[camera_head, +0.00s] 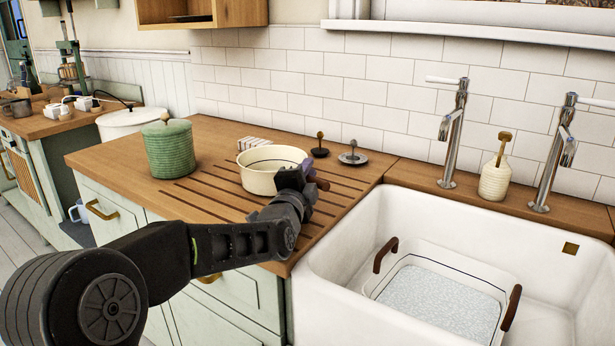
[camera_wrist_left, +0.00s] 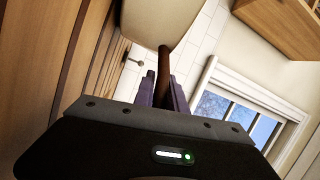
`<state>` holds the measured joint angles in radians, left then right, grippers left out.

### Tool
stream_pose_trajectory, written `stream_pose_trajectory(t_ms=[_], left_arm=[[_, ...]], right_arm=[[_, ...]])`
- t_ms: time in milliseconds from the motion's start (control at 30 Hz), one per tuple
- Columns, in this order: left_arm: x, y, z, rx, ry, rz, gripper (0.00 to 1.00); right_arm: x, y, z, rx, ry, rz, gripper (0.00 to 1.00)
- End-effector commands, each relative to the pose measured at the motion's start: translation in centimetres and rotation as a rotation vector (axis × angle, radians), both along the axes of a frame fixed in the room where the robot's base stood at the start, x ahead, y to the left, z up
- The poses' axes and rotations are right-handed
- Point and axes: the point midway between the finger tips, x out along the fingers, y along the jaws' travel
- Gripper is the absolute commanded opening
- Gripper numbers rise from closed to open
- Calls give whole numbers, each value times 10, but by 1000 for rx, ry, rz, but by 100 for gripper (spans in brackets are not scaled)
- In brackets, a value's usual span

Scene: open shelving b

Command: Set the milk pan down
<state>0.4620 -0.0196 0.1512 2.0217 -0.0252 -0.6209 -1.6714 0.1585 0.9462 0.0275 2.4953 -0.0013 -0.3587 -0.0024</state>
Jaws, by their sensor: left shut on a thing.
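The milk pan (camera_head: 262,178) is a cream round pan with a thin dark line. In the head view it is upright at the grooved drainer part of the wooden counter (camera_head: 212,142); I cannot tell whether its base touches the wood. My left gripper (camera_head: 314,179) is at the pan's right side. In the left wrist view, the left gripper (camera_wrist_left: 163,90) is shut on the pan's brown handle (camera_wrist_left: 164,62), with the pan's cream side (camera_wrist_left: 160,18) beyond it. My fingers hide part of the handle. My right gripper is in neither view.
A green lidded jar (camera_head: 170,150) stands left of the pan. Two small plug-like items (camera_head: 353,155) stand behind it, near the tiles. The white sink (camera_head: 335,235) holds a tub with brown handles (camera_head: 440,296). Bare grooved wood lies in front of the pan.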

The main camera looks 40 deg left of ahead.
Motion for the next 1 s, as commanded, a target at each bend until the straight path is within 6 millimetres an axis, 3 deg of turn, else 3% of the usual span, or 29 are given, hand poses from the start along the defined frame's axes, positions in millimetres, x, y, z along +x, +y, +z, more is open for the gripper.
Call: stream_pose_trajectory(t_ms=[433,467,700,1000], left_arm=[[0,0,-6,3,-6,0,0],[0,0,-8,1,-3,0,17],[0,0,-7,0,-2,0,37],[0,0,-5,0,-2,0,38]], right_arm=[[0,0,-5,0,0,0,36],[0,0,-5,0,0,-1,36],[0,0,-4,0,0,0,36],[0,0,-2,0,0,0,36]])
